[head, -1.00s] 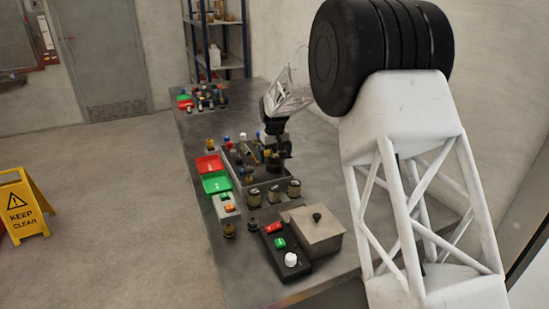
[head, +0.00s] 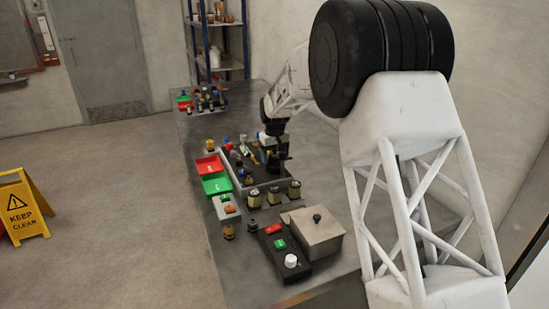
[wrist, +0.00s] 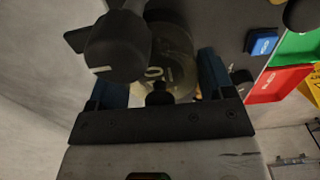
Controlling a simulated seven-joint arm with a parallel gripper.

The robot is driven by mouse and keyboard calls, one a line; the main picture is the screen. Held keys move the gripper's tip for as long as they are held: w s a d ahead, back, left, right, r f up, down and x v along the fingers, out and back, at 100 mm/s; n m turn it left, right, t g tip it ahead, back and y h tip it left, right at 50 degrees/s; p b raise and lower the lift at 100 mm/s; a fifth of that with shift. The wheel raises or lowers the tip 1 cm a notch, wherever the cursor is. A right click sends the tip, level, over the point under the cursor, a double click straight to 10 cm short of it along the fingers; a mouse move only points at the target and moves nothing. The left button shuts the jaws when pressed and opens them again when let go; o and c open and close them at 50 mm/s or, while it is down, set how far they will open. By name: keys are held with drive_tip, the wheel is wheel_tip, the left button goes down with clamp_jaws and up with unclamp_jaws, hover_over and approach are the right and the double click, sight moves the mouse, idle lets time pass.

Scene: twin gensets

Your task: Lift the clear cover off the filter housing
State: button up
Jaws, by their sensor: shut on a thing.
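In the wrist view a clear round cover (wrist: 176,60) lies between the two dark blue fingers of my gripper (wrist: 162,82). It has a small black knob, and pale marks show through it. My gripper is shut on it. In the head view my gripper (head: 277,158) is over the dark panel (head: 240,182) on the bench, near its back edge. The cover and the filter housing cannot be made out there. I cannot tell whether the cover still touches the housing.
A large black knob (wrist: 118,48) with a white mark stands close beside the cover. A lidded metal box (head: 315,232) and a button box (head: 283,252) stand at the near end.

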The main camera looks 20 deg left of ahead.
sight(271, 154)
drive_tip(key=shift+r, duration=0.15)
drive_tip(key=shift+r, duration=4.85)
drive_tip(key=shift+s+a+f+n, duration=0.2)
drive_tip(key=shift+s+a+n, duration=0.2)
drive_tip(key=shift+a+n, duration=0.15)
drive_tip(key=s+a+f+n, duration=0.2)
drive_tip(key=s+a+n, duration=0.4)
drive_tip(key=a+n, duration=0.2)
drive_tip(key=s+a+f+n, duration=0.3)
drive_tip(key=s+a+n, duration=0.3)
drive_tip(key=a+n, duration=0.2)
drive_tip(key=shift+s+a+f+n, duration=0.35)
drive_tip(key=shift+n, duration=0.1)
